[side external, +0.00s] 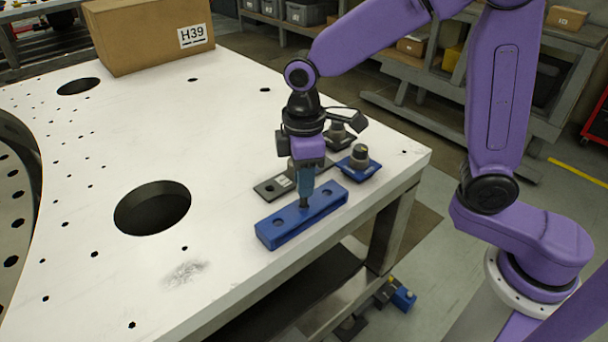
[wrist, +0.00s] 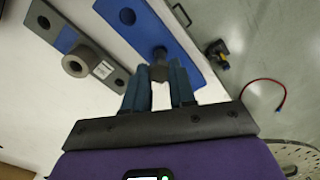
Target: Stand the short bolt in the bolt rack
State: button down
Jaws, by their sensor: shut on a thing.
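The bolt rack is a long blue block (side external: 275,234) near the table's front edge, with a round hole visible toward each end. It also shows at the top of the wrist view (wrist: 180,38). My gripper (side external: 305,193) is above the middle of the rack, pointing down. In the wrist view its fingers (wrist: 160,85) are shut on a short dark bolt (wrist: 158,70). The bolt looks upright, its lower end at the rack's middle. I cannot tell whether it is in a hole or just above it; the fingers hide part of it.
A grey plate (side external: 268,189) with a hole, a label and a grey ring (wrist: 75,65) lies behind the rack. A blue plate with a grey knob (side external: 358,158) and a dark knobbed piece (side external: 339,135) stand nearby. A large table hole (side external: 152,208) is left; a carton (side external: 150,35) stands behind.

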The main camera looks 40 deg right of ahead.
jog(key=shift+f, duration=1.3)
dwell(1.4)
jog(key=c, duration=0.5)
grip_release()
jog(key=shift+r, duration=0.1)
jog(key=shift+r, duration=3.4)
